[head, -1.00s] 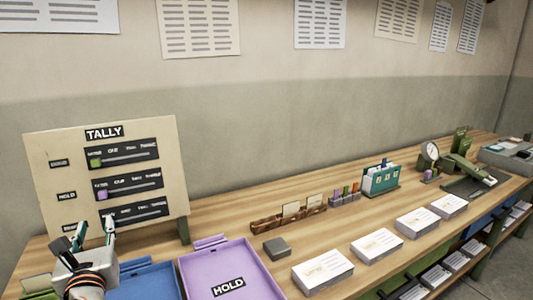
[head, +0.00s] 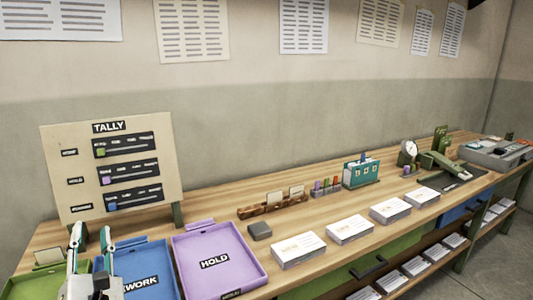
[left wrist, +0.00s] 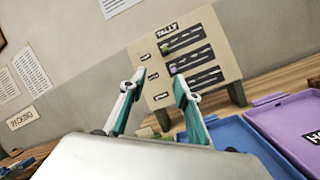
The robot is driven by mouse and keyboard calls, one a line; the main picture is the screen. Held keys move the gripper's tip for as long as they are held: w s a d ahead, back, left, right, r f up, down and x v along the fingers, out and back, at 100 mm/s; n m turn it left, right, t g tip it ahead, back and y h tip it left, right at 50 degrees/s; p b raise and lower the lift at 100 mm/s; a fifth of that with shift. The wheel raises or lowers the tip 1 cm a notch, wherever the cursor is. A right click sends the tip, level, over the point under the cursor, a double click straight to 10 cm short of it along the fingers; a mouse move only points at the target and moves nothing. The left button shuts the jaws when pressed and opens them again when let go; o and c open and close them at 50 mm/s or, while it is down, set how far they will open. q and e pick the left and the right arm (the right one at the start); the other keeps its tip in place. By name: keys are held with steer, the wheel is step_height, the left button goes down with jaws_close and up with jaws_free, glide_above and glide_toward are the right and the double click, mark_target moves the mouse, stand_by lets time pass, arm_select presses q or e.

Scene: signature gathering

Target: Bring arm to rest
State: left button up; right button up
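My left gripper (head: 90,240) is at the lower left of the head view, above the blue and green trays and in front of the tally board. In the left wrist view its two fingers (left wrist: 155,92) are spread apart with nothing between them. The tally board (head: 68,198) stands upright at the left of the table, with three dark slider strips carrying a green, a purple and a blue marker. My right gripper is in neither view.
A blue tray (head: 150,255) and a purple HOLD tray (head: 240,248) lie right of the gripper, with a green tray (head: 22,285) at the far left. Several paper stacks (head: 299,249) line the front edge. A wooden card rack (head: 270,208) stands behind.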

arm_select(q)
steer(key=s+d+f+m+h, duration=0.2)
steer(key=d+f+m+h, duration=0.7)
steer(key=m, duration=0.5)
steer(key=s+d+f+m+h, duration=0.3)
steer(key=d+f+m+h, duration=0.3)
steer(key=d+f+m, duration=0.7)
steer(key=s+f+m+g, duration=0.4)
steer(key=s+f+m, duration=0.2)
steer(key=f, duration=0.4)
steer(key=s+f+m+g+y, duration=0.1)
steer(key=s+f+m+g, duration=0.2)
steer(key=s+f+m, duration=0.3)
step_height(320, 180, down, 5)
steer(key=shift+s+a+f+g, duration=0.1)
steer(key=shift+s+a+g, duration=0.05)
steer(key=shift+s+g, duration=0.3)
